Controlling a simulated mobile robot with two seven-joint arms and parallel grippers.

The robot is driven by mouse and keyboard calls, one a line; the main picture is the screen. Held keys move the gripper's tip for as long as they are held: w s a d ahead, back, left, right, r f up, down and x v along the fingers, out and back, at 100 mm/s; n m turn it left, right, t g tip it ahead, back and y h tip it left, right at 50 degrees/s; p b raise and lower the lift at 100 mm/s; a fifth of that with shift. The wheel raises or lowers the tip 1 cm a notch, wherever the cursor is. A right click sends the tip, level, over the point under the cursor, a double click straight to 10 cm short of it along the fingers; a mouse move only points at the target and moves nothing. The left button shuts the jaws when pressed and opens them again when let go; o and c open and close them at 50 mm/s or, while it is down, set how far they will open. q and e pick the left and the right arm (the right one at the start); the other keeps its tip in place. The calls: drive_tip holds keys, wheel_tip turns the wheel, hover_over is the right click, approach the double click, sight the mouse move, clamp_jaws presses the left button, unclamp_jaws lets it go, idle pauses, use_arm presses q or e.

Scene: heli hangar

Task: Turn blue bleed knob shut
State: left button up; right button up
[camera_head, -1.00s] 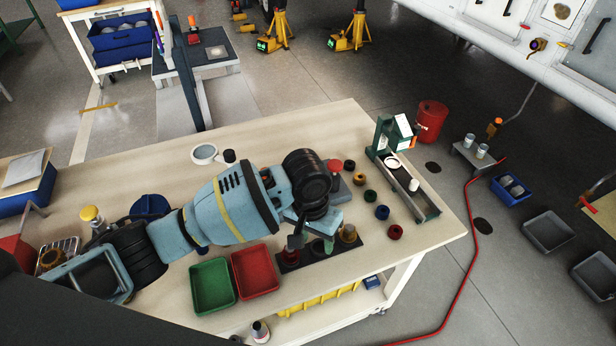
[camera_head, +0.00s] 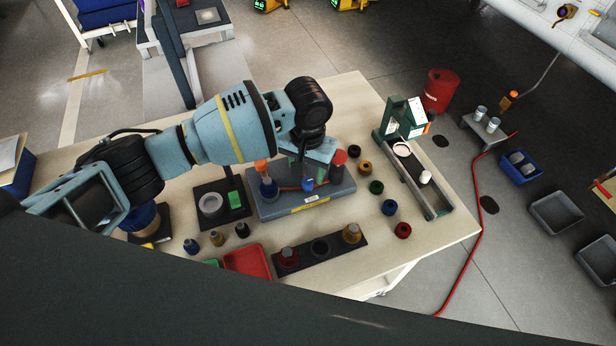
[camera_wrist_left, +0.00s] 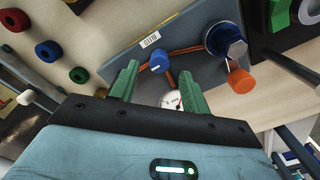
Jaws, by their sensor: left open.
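The blue bleed knob (camera_head: 308,184) is a small round knob on top of a grey block (camera_head: 285,209) on the workbench. In the left wrist view the knob (camera_wrist_left: 159,62) has a white mark and appears between the green fingertips. My left gripper (camera_wrist_left: 158,73) is open, with one finger on each side of the knob. I cannot tell whether either finger touches it. In the head view the wrist hangs over the block and partly hides it. A white-faced gauge (camera_wrist_left: 172,100) shows between the fingers. My right gripper is not in view.
A dark strip with fittings (camera_head: 336,249) and a red tray (camera_head: 246,261) lie in front. Several coloured rings, such as a blue one (camera_head: 389,207), lie right.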

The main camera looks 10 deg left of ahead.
sight(308, 181)
use_arm(q)
wheel_tip(308, 181, down, 3)
drive_tip(key=shift+f, duration=0.5)
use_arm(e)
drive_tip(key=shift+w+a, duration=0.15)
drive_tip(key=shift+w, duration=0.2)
use_arm(q)
drive_tip(key=shift+c, duration=0.4)
drive_tip(key=c, duration=0.9)
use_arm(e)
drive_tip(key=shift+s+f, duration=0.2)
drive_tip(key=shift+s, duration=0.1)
